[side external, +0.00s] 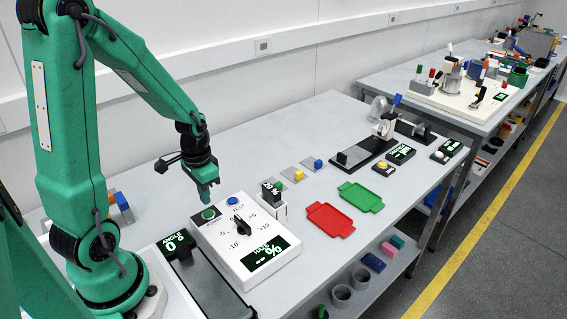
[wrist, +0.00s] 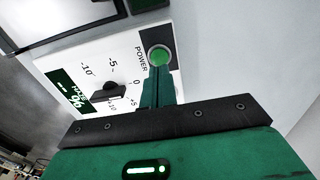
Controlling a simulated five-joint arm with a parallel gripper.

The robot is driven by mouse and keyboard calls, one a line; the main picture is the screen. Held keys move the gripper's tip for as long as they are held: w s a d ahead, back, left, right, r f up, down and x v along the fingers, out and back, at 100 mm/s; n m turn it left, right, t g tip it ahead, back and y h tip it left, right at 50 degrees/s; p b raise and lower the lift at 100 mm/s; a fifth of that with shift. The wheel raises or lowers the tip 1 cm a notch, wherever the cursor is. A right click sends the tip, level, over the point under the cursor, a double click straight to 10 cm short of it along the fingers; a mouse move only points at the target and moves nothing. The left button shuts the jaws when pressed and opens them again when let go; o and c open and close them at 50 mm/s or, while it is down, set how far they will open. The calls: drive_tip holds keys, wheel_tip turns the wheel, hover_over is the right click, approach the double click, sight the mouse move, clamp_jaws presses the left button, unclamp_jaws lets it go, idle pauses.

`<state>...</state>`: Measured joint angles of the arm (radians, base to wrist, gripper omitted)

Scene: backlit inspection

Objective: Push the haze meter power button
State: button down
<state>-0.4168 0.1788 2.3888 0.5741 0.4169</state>
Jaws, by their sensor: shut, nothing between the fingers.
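The haze meter (side external: 225,247) is a white box with a lit "HAZE %" display. Its green power button (side external: 208,213) sits at the box's far-left corner, on a dark patch. In the wrist view the green button (wrist: 159,56) shows in a pale ring, beside the word POWER. My gripper (side external: 206,198) is shut and empty, pointing down just above the button. In the wrist view its closed green fingers (wrist: 158,76) reach to the button's lower edge. I cannot tell whether they touch it. No part of the button's top looks hidden in the wrist view.
A blue button (side external: 232,201) and a black knob (side external: 242,223) are on the same panel. An angle display (side external: 174,243) stands to the left. A red tray (side external: 329,219) and a green tray (side external: 360,197) lie to the right, with bare bench around them.

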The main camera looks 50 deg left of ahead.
sight(207, 213)
drive_tip(key=shift+f, duration=1.8)
drive_tip(key=shift+s+f, duration=0.1)
drive_tip(key=shift+f, duration=0.85)
drive_tip(key=shift+r, duration=0.1)
wheel_tip(207, 213, up, 14)
drive_tip(key=shift+w+r, duration=0.2)
drive_tip(key=shift+r, duration=0.05)
